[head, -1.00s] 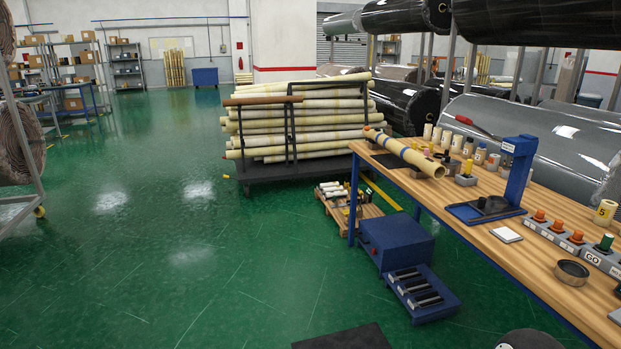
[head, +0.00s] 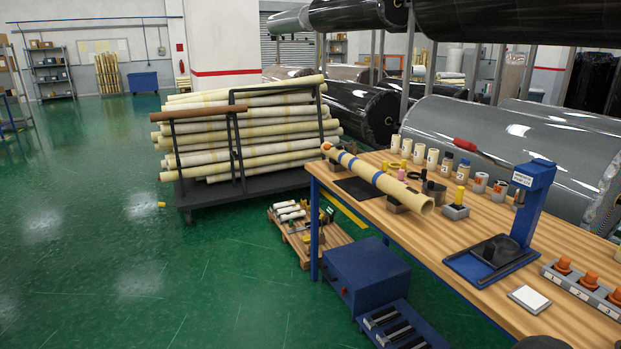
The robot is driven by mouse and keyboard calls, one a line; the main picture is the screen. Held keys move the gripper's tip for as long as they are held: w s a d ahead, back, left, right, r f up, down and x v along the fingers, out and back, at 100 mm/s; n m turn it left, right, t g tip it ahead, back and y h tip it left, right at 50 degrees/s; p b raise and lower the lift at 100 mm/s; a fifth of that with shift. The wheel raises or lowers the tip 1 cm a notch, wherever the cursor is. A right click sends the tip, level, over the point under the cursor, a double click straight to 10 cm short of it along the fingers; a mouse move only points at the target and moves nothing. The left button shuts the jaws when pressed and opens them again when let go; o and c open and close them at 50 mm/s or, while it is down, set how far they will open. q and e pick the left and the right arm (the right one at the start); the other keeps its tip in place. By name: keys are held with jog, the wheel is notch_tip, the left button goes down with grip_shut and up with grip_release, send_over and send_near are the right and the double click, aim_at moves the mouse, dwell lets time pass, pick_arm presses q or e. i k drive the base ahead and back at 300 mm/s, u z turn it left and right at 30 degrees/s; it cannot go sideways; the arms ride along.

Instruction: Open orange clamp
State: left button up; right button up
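A long cream tube (head: 375,178) with blue bands lies on the wooden workbench (head: 470,232), on dark supports. An orange-red piece (head: 327,148) shows at its far left end; I cannot tell whether it is the orange clamp or whether it is open. Small orange-topped pieces (head: 563,265) stand in a grey labelled holder (head: 580,288) at the bench's right. Neither of my grippers is in view. A dark rounded shape (head: 541,342), likely part of me, shows at the bottom edge.
A blue press (head: 530,205) and a white pad (head: 529,299) stand on the bench. Blue boxes (head: 365,275) and a small pallet (head: 305,238) are on the floor beside it. A loaded roll cart (head: 250,185) stands behind.

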aim_at(327, 146)
jog(key=z, duration=0.15)
jog(key=i, duration=2)
jog(key=u, duration=0.3)
jog(key=i, duration=1.35)
jog(key=u, duration=0.45)
